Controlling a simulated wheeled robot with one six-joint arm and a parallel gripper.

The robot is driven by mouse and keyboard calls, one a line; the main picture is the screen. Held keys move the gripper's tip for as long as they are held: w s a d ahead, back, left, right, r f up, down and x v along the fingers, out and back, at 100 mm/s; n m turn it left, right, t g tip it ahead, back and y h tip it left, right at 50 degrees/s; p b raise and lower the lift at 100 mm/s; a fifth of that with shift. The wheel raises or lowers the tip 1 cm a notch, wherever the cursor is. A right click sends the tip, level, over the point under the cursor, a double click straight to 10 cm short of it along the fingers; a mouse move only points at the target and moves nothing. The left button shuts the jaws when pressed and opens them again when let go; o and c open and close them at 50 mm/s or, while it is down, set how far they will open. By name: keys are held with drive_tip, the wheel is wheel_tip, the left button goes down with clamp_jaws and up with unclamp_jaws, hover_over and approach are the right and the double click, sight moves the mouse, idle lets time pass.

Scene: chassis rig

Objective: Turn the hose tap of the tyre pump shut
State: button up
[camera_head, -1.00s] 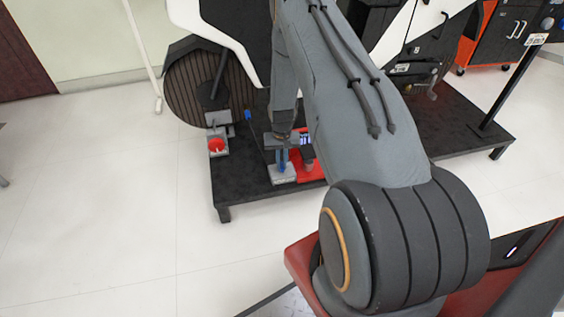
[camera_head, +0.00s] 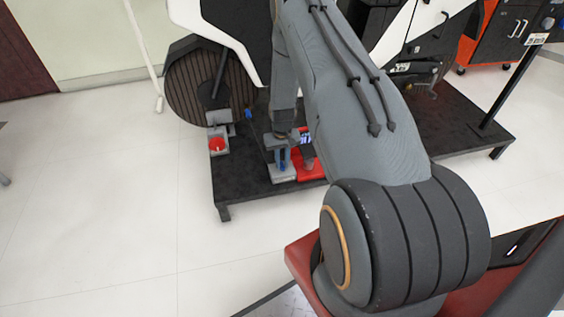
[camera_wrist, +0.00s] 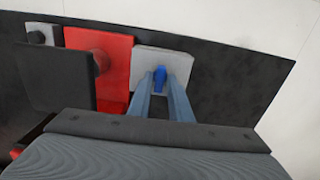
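The blue hose tap (camera_wrist: 160,73) stands on a light grey block (camera_wrist: 182,63) in the wrist view. The block also shows in the head view (camera_head: 283,175) near the front edge of the black platform. My gripper (camera_wrist: 160,84) points down at the tap. Its two grey-blue fingers lie close on either side of the tap and appear shut on it, though the contact faces are hidden. In the head view my gripper (camera_head: 281,158) stands over the grey block, and the tap is partly covered by the fingers.
A red unit (camera_head: 312,168) with a display stands right beside the grey block. A grey box with a red button (camera_head: 217,144) is to the left. The black platform (camera_head: 244,184) has bare room in front and left. A round ribbed wheel (camera_head: 188,85) stands behind.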

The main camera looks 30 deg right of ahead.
sight(282, 165)
drive_tip(key=shift+o, duration=0.9)
wheel_tip(282, 165, up, 8)
drive_tip(key=shift+f+p, duration=0.1)
drive_tip(key=shift+p, duration=0.75)
